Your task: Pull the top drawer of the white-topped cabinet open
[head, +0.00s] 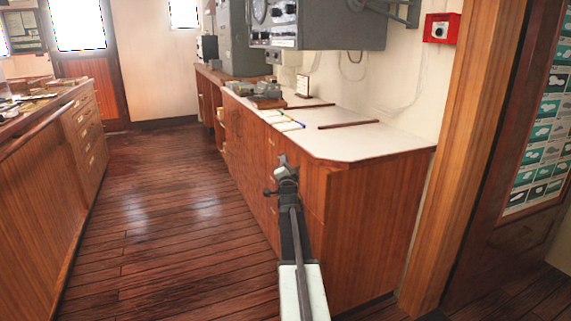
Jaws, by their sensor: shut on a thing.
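The white-topped cabinet (345,142) stands along the right wall, with a wooden body and drawers on its left-facing front. My gripper (281,164) is at the near end of that front, just below the top's edge. It is shut on what appears to be a drawer handle, which the gripper itself hides. My arm covers part of the drawer front, so I cannot tell whether the top drawer stands out at all. The visible front looks flush.
Small instruments (266,93) and pens (290,117) lie on the white top. A grey equipment box (318,24) hangs above it. A wooden drawer counter (60,150) stands at the left. The plank floor (165,215) between is clear. A wooden post (455,170) rises at the right.

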